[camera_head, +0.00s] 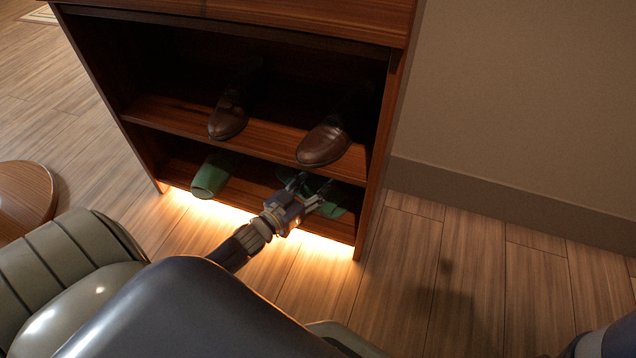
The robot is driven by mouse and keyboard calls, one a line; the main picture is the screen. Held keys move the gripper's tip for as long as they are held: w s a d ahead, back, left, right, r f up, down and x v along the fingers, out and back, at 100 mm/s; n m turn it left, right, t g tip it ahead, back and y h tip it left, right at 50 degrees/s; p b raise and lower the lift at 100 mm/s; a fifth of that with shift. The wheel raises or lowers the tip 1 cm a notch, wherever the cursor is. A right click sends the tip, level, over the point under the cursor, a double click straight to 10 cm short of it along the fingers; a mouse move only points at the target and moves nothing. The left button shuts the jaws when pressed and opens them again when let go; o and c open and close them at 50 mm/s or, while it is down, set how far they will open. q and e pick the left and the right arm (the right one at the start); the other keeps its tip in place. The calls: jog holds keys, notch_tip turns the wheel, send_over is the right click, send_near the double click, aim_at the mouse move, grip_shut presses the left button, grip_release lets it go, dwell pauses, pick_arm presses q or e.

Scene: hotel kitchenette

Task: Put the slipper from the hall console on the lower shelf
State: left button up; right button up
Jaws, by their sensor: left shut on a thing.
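A wooden console with two open shelves stands at the upper centre. On its lower shelf (258,182), a green slipper (209,180) lies at the left, toe toward the front. My left gripper (311,184) reaches into the lower opening at the right. It is shut on a second green slipper (334,207), which the fingers partly hide. This slipper is at the lower shelf's level; I cannot tell whether it touches the board. My right gripper is not in view.
The upper shelf (270,142) holds two brown shoes, one left (229,118) and one right (325,145), just above my gripper. The console's right side panel (377,175) is close to the held slipper. A round wooden top (22,195) stands at the left. Floor at the right is clear.

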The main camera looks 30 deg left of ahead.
pick_arm(q)
jog(key=shift+f, duration=0.2)
jog(key=o, duration=1.1)
jog(key=shift+c, duration=0.2)
jog(key=shift+r, duration=0.25)
jog(key=shift+s+p, duration=0.35)
jog(key=shift+s, duration=0.05)
jog(key=s+p, duration=0.1)
jog(key=s, duration=0.2)
jog(key=s+a+p, duration=0.1)
jog(key=s+p, duration=0.1)
jog(key=s, duration=0.2)
jog(key=s+p, duration=0.2)
jog(key=s, duration=0.1)
jog(key=shift+s+a, duration=0.15)
jog(key=shift+a, duration=0.2)
jog(key=shift+s+a, duration=0.1)
jog(key=shift+s, duration=0.3)
